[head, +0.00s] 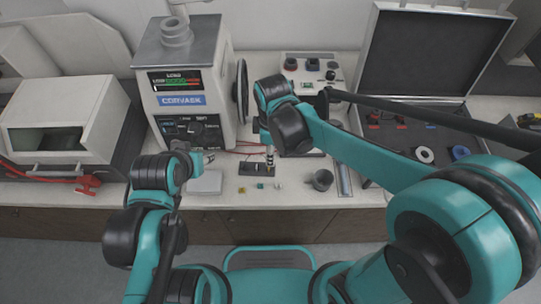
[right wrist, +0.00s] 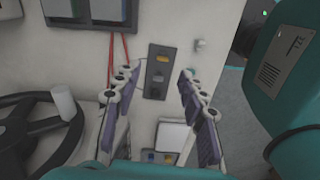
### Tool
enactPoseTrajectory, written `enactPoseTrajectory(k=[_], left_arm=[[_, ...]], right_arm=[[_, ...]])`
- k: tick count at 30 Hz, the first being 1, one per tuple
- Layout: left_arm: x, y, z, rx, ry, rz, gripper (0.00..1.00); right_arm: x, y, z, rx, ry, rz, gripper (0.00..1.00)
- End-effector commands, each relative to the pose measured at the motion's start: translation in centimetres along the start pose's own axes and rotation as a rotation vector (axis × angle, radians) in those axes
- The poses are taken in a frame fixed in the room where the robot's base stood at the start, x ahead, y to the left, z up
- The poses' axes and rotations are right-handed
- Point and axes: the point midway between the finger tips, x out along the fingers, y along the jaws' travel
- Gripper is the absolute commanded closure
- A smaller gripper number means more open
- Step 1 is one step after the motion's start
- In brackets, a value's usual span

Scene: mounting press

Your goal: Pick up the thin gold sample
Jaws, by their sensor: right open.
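A small flat gold piece (right wrist: 162,58) lies at one end of a dark holder (right wrist: 157,82), beside grey pieces. The holder also shows in the head view (head: 252,169). Another small gold-yellow piece (head: 242,190) is on the bench in front of it. I cannot tell for certain which gold piece is the thin sample. My right gripper (right wrist: 160,97) is open and empty, pointing down over the holder, with the gold piece seen beyond its fingertips. My left gripper (head: 207,158) hangs near the press; its jaws are too small to read.
A teal piece (head: 261,186) and a white piece (head: 279,186) stand in front of the holder, close to a dark cup (head: 320,180). The press (head: 185,85) with its handwheel (head: 242,92) is behind left. A white box (head: 205,183) lies left. An open case (head: 412,60) is right.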

Motion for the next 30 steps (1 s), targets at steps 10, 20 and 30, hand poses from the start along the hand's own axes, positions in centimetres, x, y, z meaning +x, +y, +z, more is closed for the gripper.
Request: enactPoseTrajectory(k=[10,20,30], left_arm=[[0.9,0.0,0.7,0.000,0.000,0.000,0.60],[2.9,0.0,2.1,0.000,0.000,0.000,0.60],[2.9,0.0,2.1,0.000,0.000,0.000,0.60]], right_arm=[[3.3,-0.2,-0.6,-0.049,-0.009,-0.017,0.59],[7.7,-0.6,-0.9,-0.046,-0.009,-0.016,0.59],[8.0,-0.6,-0.9,-0.046,-0.009,-0.016,0.74]])
